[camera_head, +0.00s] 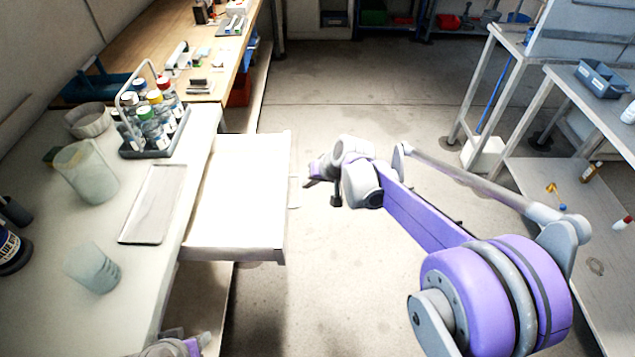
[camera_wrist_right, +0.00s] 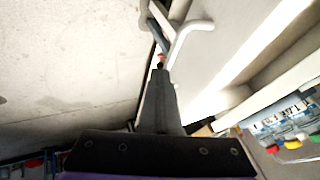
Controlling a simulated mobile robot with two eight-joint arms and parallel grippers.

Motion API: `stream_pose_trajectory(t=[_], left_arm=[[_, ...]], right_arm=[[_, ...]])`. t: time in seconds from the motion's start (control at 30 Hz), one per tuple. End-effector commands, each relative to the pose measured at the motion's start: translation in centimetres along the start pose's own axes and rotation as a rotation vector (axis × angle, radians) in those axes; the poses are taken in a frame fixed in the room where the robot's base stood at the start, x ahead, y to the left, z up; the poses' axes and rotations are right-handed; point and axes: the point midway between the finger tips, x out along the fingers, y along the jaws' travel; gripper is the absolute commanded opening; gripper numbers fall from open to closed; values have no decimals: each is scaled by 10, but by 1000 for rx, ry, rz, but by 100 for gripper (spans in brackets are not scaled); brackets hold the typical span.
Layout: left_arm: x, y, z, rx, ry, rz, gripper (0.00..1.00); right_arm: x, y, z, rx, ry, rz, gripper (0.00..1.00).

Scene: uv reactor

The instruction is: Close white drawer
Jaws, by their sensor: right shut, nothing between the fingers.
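The white drawer (camera_head: 238,195) is pulled out from the bench at the left in the head view. Its flat top and front edge show, with a small pale handle (camera_head: 293,192) on the front. My right gripper (camera_head: 309,182) is shut and empty, just right of the drawer front near the handle. In the right wrist view, the shut fingers (camera_wrist_right: 160,82) point toward the pale handle (camera_wrist_right: 192,32), with the drawer on the right. Whether they touch it cannot be told. Part of my left arm (camera_head: 180,346) shows at the bottom edge; its fingers are not clear.
The white bench holds a bottle rack (camera_head: 155,125), beakers (camera_head: 88,172) and a shallow tray (camera_head: 155,204) beside the drawer. A wooden bench (camera_head: 165,40) stands behind. Grey shelving (camera_head: 590,120) stands at the right. The floor (camera_head: 330,270) between is clear.

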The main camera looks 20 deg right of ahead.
Motion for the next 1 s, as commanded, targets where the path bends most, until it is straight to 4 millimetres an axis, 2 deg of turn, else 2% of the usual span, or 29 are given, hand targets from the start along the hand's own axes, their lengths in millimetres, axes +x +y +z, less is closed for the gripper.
stream_pose_trajectory(t=[0.4, 0.6, 0.8, 1.0], left_arm=[[-2, 0, -1, 0, 1, 0, 50], [-5, 0, -3, 0, 2, 0, 50], [-7, 0, -4, 0, 3, 0, 50], [-8, 0, -5, 0, 3, 0, 50]], right_arm=[[55, -117, 1, -8, -3, -6, 0], [79, -168, 1, -6, -2, -4, 0], [96, -203, 1, -3, -1, -3, 0], [104, -220, 1, -2, -1, -2, 0]])
